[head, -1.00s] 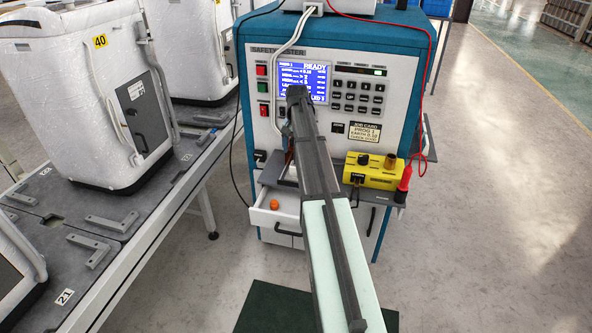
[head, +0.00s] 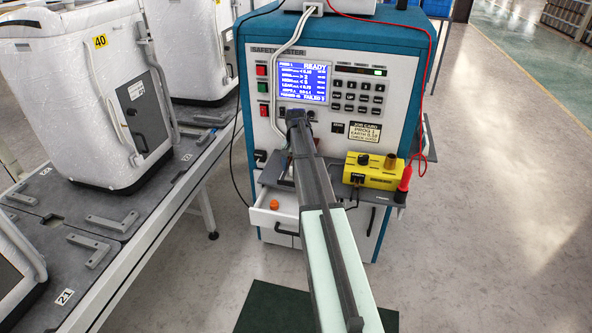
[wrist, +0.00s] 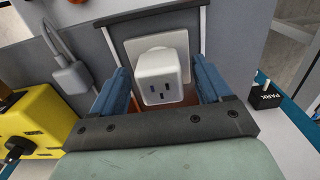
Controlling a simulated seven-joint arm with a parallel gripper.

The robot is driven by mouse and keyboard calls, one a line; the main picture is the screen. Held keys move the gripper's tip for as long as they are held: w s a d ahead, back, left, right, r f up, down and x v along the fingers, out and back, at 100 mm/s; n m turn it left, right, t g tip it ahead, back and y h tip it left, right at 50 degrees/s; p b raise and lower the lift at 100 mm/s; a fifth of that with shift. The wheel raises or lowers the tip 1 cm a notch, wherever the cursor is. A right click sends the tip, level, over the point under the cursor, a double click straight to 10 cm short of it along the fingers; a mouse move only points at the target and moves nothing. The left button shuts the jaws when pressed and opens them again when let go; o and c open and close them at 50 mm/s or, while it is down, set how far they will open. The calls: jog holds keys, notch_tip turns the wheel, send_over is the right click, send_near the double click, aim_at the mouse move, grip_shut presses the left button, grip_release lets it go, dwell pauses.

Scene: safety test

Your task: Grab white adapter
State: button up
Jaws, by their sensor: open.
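The white adapter (wrist: 158,76) is a small rounded block with dark socket slots in the face toward the wrist camera. It sits in front of a pale plate (wrist: 135,48) on a grey surface. My gripper (wrist: 160,68) is open, with one blue finger to the left and one to the right of the adapter. Gaps show on both sides, and I cannot tell how deep the fingers reach. In the head view my arm covers this spot, and I cannot make out the adapter or the fingers.
The yellow box (head: 372,172) stands on the tester's right shelf. A grey plug with a cable (wrist: 70,72) is left of the adapter. A black PARK block (wrist: 264,96) is at right. An open white drawer (head: 268,220) holds an orange ball (head: 274,204).

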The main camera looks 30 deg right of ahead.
jog(key=shift+c, duration=0.3)
jog(key=c, duration=1)
jog(key=shift+r, duration=0.15)
